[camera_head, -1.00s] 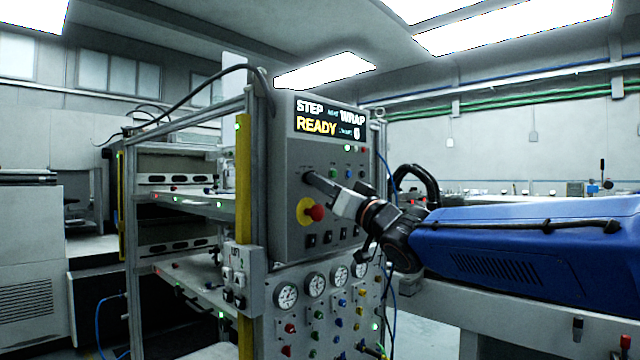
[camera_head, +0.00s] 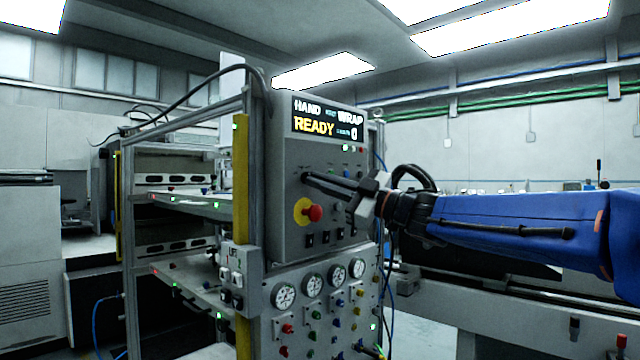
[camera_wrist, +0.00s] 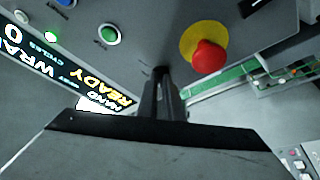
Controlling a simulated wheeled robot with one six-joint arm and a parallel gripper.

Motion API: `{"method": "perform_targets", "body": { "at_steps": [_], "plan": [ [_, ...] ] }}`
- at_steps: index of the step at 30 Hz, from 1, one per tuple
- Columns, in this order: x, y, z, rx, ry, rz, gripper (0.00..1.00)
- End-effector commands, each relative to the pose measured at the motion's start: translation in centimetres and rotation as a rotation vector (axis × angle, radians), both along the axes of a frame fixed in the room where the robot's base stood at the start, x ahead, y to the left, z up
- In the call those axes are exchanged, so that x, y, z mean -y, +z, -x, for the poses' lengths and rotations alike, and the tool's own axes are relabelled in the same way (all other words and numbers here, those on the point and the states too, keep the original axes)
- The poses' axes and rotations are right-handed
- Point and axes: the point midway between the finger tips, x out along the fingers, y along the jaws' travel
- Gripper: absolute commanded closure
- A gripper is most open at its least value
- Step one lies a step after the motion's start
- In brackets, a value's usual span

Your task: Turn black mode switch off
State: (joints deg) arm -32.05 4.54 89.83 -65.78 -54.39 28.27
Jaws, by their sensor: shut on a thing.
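The black mode switch (camera_head: 305,177) is on the upper left of the grey control panel (camera_head: 290,235), below the display (camera_head: 327,120). The display reads HAND, WRAP and READY. My gripper (camera_head: 312,179) reaches in from the right with its slim dark fingers shut on the switch. In the wrist view, my fingertips (camera_wrist: 161,76) meet the panel at the switch, and the fingers hide most of the knob. I cannot read its pointer.
A red emergency button (camera_head: 315,213) on a yellow disc sits just below my fingers. Green (camera_wrist: 108,34) and blue buttons lie on the panel's other side. Several dark rocker switches and gauges (camera_head: 284,296) are lower. A frame post (camera_head: 242,180) stands left.

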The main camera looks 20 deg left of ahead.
Motion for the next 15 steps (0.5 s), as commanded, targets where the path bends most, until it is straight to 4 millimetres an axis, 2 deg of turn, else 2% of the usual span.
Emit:
{"method": "perform_targets", "body": {
  "at_steps": [15],
  "plan": [
    [0.07,0.23,-0.33,0.349,-0.001,0.146,1.00]
  ]
}}
